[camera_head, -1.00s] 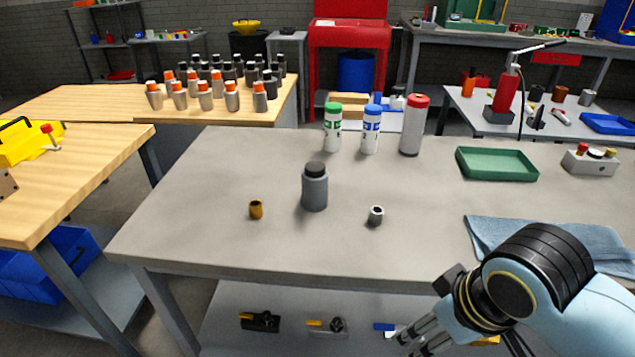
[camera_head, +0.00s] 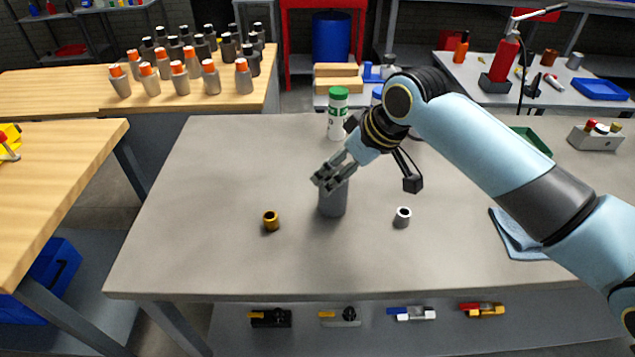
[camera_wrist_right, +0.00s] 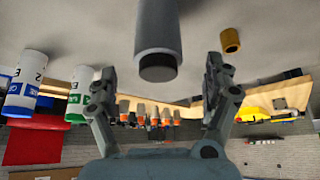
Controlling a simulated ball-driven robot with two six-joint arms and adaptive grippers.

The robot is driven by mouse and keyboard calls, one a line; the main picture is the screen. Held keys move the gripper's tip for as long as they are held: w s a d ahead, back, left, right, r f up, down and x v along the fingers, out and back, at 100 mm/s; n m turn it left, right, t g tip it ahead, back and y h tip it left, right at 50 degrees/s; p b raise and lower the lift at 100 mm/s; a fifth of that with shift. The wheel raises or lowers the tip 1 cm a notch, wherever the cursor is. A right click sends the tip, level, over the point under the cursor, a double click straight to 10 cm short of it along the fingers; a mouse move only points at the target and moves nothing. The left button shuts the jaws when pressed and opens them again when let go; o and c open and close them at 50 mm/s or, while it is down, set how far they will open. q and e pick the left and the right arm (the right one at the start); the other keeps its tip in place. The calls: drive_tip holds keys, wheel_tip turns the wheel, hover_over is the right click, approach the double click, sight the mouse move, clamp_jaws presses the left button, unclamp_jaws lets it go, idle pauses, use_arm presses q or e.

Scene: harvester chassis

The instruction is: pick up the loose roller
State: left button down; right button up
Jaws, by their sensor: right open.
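The loose roller (camera_head: 333,204) is a grey cylinder standing upright on the grey table; its dark top is hidden behind my gripper in the head view. In the right wrist view the roller (camera_wrist_right: 158,28) hangs upside down at the top centre, its dark narrower end (camera_wrist_right: 158,67) showing between the two finger lines. My right gripper (camera_head: 328,181) is open and empty, at the roller's top in the head view. I cannot tell whether it touches. My left gripper is not in view.
A brass bushing (camera_head: 271,221) stands left of the roller and a silver bushing (camera_head: 402,217) right of it. A green-capped canister (camera_head: 337,118) stands behind. A blue cloth (camera_head: 513,238) and a green tray (camera_head: 532,142) lie right. The table's front left is clear.

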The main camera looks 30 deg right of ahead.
drive_tip(key=x, duration=0.3)
drive_tip(key=shift+s+f, duration=0.2)
drive_tip(key=shift+s, duration=0.05)
drive_tip(key=shift+w+f, duration=0.25)
drive_tip(key=x, duration=0.4)
drive_tip(key=shift+w+f, duration=0.35)
drive_tip(key=shift+f, duration=0.05)
drive_tip(key=shift+s, duration=0.1)
drive_tip(key=shift+c, duration=0.5)
drive_tip(key=c, duration=1.6)
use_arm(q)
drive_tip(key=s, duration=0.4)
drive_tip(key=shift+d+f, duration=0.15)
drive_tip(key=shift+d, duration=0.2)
use_arm(e)
clamp_jaws()
drive_tip(key=shift+r, duration=0.15)
